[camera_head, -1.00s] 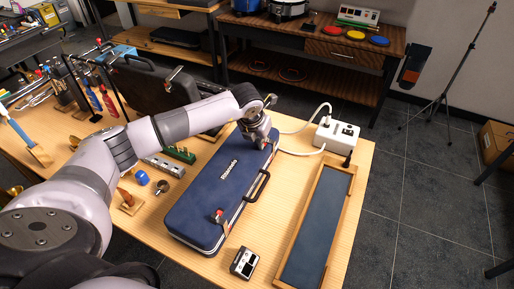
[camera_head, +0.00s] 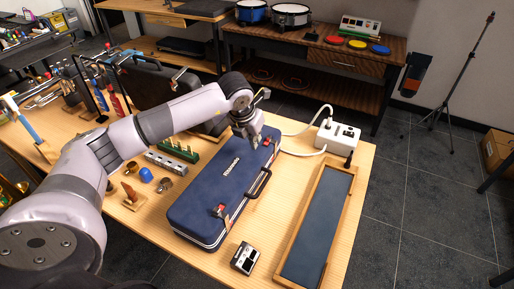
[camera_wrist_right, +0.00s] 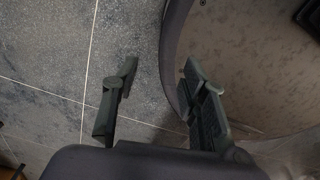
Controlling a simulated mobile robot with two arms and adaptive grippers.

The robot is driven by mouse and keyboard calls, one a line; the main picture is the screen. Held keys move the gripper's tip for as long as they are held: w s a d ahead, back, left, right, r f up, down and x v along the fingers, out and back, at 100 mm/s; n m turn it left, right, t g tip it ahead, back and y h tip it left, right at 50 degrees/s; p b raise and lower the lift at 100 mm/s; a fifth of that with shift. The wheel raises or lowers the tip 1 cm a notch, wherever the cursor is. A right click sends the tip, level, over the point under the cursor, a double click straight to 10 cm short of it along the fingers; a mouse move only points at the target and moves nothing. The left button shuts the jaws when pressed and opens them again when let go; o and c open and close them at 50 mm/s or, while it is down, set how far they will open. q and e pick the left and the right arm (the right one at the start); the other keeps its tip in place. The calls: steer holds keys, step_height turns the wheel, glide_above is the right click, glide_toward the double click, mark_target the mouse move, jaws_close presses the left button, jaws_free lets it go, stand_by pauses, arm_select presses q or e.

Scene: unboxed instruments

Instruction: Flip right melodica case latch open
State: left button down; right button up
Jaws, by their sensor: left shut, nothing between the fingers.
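The dark blue melodica case (camera_head: 215,190) lies closed on the wooden table in the head view, its handle (camera_head: 259,183) on the right side. One latch (camera_head: 219,211) with a red part sits at the near end of that side. The other latch (camera_head: 269,141), also with red, sits at the far end. My left gripper (camera_head: 254,146) is shut and empty, over the far end of the case, just left of the far latch. I cannot tell whether it touches the latch. My right gripper (camera_wrist_right: 162,95) is open and empty in the right wrist view, with floor behind it.
A white power box (camera_head: 338,136) with cables stands beyond the case. A wood-framed dark tray (camera_head: 316,225) lies to its right, and a small black-and-white device (camera_head: 244,258) near its close end. A green block (camera_head: 179,148) and small items lie left.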

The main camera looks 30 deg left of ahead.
arm_select(q)
steer(key=shift+b+v, duration=0.3)
steer(key=shift+v, duration=2.3)
arm_select(e)
steer(key=shift+w+a+f, duration=0.45)
steer(key=shift+a, duration=0.05)
arm_select(q)
steer(key=shift+s+d+f, duration=0.1)
arm_select(e)
steer(key=shift+w, duration=0.1)
